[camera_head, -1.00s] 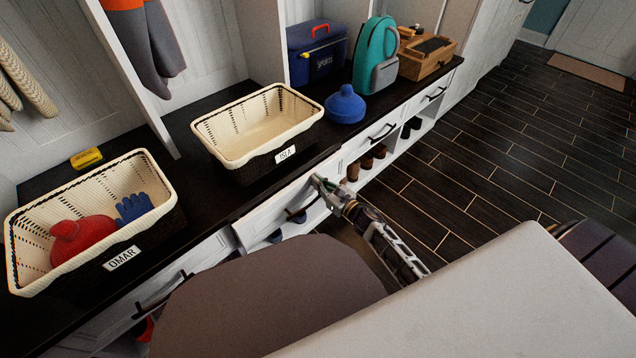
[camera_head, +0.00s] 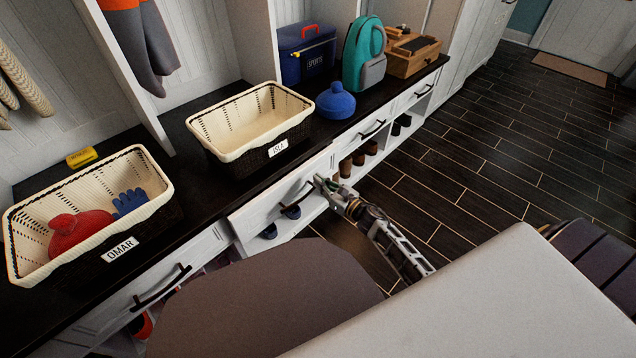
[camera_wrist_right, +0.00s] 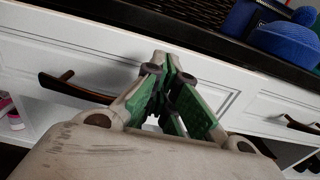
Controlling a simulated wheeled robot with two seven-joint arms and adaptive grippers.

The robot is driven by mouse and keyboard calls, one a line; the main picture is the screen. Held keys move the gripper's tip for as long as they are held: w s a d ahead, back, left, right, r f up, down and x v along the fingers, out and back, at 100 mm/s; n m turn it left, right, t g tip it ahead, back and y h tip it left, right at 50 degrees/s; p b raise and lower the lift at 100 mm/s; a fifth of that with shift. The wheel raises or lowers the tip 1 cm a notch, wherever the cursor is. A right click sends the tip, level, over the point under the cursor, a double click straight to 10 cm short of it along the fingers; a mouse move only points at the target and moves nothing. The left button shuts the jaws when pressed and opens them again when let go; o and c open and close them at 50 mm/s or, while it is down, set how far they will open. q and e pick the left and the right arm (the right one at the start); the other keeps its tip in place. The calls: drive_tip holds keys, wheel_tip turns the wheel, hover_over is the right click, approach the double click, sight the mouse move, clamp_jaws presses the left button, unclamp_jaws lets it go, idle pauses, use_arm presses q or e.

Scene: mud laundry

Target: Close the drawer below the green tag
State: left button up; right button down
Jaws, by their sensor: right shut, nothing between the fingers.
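A white drawer (camera_head: 262,216) with a dark handle (camera_head: 291,212) is in the cabinet under the bench, below the ISLA basket. Its front stands slightly proud of its neighbour on the left. In the wrist view the white drawer front (camera_wrist_right: 215,82) and dark handle (camera_wrist_right: 72,92) also show. My right gripper (camera_head: 322,182) is shut and empty, at the right part of this drawer front, right of the handle. In the wrist view its closed fingertips (camera_wrist_right: 160,64) are at the front panel; contact is hard to tell. I see no green tag. My left gripper is out of view.
The ISLA basket (camera_head: 240,154), OMAR basket (camera_head: 30,275), blue hat (camera_head: 335,104) and teal backpack (camera_head: 362,58) stand on the dark bench top. Neighbouring drawers have dark handles (camera_head: 163,287). Shoes (camera_head: 352,164) stand in the open shelf below. The dark floor (camera_head: 480,160) at right is clear.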

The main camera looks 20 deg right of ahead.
drive_tip(key=p+v, duration=0.2)
drive_tip(key=v, duration=0.7)
idle(0.5)
drive_tip(key=shift+s+d, duration=0.1)
